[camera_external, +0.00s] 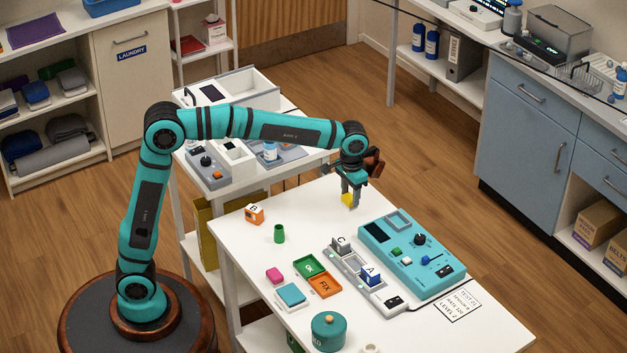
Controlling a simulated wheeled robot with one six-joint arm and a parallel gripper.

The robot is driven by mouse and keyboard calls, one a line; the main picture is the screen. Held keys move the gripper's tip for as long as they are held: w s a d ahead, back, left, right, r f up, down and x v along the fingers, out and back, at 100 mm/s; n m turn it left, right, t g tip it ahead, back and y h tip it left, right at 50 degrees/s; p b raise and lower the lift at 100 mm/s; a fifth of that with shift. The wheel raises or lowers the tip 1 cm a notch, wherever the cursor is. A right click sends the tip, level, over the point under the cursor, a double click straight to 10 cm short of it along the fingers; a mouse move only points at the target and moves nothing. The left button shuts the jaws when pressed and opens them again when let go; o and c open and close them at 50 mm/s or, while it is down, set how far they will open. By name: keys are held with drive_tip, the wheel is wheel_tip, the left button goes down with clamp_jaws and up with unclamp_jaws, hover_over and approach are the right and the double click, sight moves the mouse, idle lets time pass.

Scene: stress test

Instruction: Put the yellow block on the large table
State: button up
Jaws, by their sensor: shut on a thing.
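The yellow block (348,200) is between the fingers of my gripper (350,194), which is shut on it. The gripper points down and holds the block over the far part of the white table (450,332). Whether the block's underside touches the table top cannot be told from this view. Part of the block is hidden by the fingers.
An orange block marked B (254,214) and a green cylinder (279,234) stand left of my gripper. A teal panel box (411,259) and a grey rail with lettered blocks lie nearer the front. A teal round pot (328,331) stands at the front. Table top around the gripper is clear.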

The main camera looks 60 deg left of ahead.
sight(350, 196)
drive_tip(key=shift+f, duration=2.05)
drive_tip(key=o, duration=1)
drive_tip(key=shift+f, duration=0.1)
drive_tip(key=shift+c, duration=0.2)
wheel_tip(350, 196, up, 12)
drive_tip(key=shift+r, duration=0.15)
